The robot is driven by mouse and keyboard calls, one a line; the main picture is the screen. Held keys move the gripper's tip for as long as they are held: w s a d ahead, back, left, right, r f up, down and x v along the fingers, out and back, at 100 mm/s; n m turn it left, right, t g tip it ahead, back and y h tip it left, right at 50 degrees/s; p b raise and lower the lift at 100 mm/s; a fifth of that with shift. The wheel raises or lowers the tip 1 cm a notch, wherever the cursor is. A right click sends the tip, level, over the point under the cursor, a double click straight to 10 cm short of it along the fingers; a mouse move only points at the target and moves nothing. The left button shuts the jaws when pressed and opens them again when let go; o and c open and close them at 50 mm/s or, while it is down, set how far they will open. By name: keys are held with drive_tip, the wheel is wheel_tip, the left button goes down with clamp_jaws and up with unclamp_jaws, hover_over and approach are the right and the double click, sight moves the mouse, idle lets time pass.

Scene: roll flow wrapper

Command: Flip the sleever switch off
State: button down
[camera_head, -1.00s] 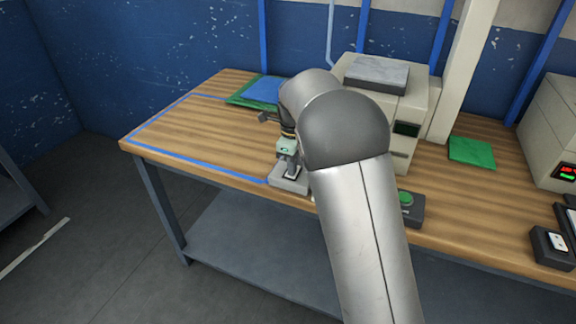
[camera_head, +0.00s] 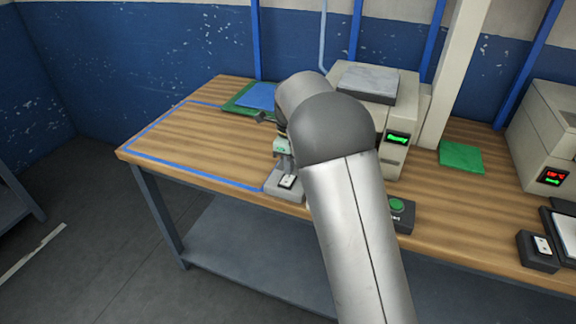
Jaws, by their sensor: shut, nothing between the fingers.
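A light grey switch box (camera_head: 271,190) sits at the table's front edge, with a white rocker switch (camera_head: 288,182) on its sloped face. My gripper (camera_head: 286,168) is shut and empty, pointing down just above and behind the rocker. Whether it touches the box is too small to tell. The beige machine (camera_head: 360,84) behind my arm has a green lit display (camera_head: 397,138). My arm hides part of that machine and the table in front of it. No readable label shows which switch belongs to the sleever.
A dark box with a green button (camera_head: 397,205) stands right of my arm. Another dark switch box (camera_head: 537,262) stands at the far right, below a beige machine (camera_head: 540,130) with a red and green display. The left table area (camera_head: 190,140), outlined in blue, is clear.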

sight(290, 178)
wheel_tip(290, 178, up, 12)
drive_tip(key=shift+w+f, duration=0.2)
drive_tip(key=shift+d, duration=0.15)
